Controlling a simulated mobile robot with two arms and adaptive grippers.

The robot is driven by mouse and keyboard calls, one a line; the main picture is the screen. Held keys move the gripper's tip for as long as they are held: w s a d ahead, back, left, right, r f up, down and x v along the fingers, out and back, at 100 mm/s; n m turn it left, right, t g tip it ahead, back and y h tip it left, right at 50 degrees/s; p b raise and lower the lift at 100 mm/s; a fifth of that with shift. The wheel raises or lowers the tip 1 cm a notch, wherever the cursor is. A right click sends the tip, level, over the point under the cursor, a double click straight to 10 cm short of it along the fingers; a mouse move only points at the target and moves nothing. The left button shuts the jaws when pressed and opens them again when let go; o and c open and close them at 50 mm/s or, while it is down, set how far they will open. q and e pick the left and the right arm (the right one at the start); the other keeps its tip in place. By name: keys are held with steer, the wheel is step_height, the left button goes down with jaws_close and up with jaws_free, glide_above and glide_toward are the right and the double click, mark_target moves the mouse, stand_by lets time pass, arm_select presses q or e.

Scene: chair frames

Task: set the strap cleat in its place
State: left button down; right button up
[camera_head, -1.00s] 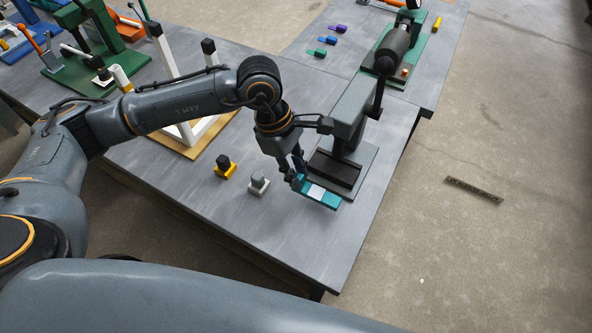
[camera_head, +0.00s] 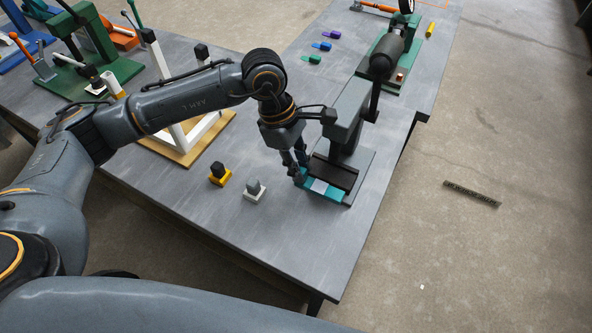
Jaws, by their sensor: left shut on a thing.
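My left gripper (camera_head: 300,179) is shut on the left end of a flat teal piece with a pale middle patch (camera_head: 333,192). I cannot tell for certain whether this is the strap cleat. The piece lies level at the front edge of the dark bed of a grey press (camera_head: 348,115). I cannot tell whether it touches the bed. The fingers hide its left end. My right gripper is not in view.
A yellow block with a black knob (camera_head: 219,176) and a white block with a grey knob (camera_head: 254,193) stand left of the gripper. A white frame on a wooden board (camera_head: 186,155) stands behind. The front table area (camera_head: 290,245) is clear.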

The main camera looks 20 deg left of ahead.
arm_select(q)
steer(key=shift+w+d+b, duration=0.2)
steer(key=shift+w+b, duration=0.35)
steer(key=shift+w, duration=0.55)
steer(key=shift+w+d+b, duration=0.25)
steer(key=shift+w+b, duration=0.35)
steer(key=shift+w, duration=0.55)
steer(key=shift+w+d+b, duration=0.2)
steer(key=shift+w+b, duration=0.35)
steer(key=shift+w, duration=0.55)
steer(key=shift+b, duration=0.3)
steer(key=shift+b, duration=0.35)
steer(key=shift+b, duration=0.3)
